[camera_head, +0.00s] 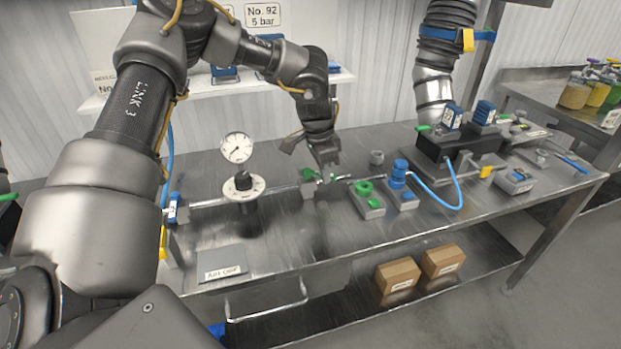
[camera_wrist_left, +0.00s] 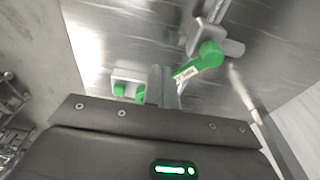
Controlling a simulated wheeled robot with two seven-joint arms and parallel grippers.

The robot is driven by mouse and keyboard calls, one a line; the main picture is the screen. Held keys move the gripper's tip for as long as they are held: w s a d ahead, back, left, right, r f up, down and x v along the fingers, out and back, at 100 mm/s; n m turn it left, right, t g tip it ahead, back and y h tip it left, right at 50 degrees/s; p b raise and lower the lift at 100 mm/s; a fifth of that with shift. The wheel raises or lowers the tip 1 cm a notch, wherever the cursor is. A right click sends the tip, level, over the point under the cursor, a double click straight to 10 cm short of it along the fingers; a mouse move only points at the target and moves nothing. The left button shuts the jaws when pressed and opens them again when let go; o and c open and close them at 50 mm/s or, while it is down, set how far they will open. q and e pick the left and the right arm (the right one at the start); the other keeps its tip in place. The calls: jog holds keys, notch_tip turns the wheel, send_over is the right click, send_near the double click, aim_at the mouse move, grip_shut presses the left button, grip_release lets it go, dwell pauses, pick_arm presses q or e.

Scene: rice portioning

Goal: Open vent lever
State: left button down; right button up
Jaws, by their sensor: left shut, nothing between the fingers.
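The vent lever (camera_head: 310,175) is a small green handle on a grey valve block in the pipe line at mid-bench. In the left wrist view the green lever (camera_wrist_left: 198,64) runs from a round hub at upper right down to the fingertips, with a small white label on it. My left gripper (camera_head: 326,158) reaches down from above, right beside the lever. Its fingers (camera_wrist_left: 162,84) are shut with nothing between them, and their tips overlap the lever's lower end in the picture. I cannot tell whether they touch it. My right gripper is not in view.
A pressure gauge (camera_head: 237,148) and a white dial (camera_head: 244,187) stand left of the lever. A flat grey plate (camera_head: 222,258) lies at the front left.

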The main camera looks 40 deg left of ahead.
pick_arm(q)
jog(key=shift+w, duration=1.05)
jog(key=shift+w+a, duration=0.25)
jog(key=shift+w, duration=0.2)
jog(key=shift+w+a, duration=0.2)
jog(key=shift+w, duration=0.25)
jog(key=shift+s+d+r+p, duration=0.15)
jog(key=shift+r+p, duration=0.3)
jog(key=shift+r, duration=0.75)
jog(key=shift+s+d+r+p, duration=0.15)
jog(key=shift+r+p, duration=0.25)
jog(key=shift+r, duration=0.75)
jog(key=shift+s+d+r+p, duration=0.15)
jog(key=shift+r+p, duration=0.3)
jog(key=shift+r, duration=0.75)
jog(key=shift+w, duration=0.1)
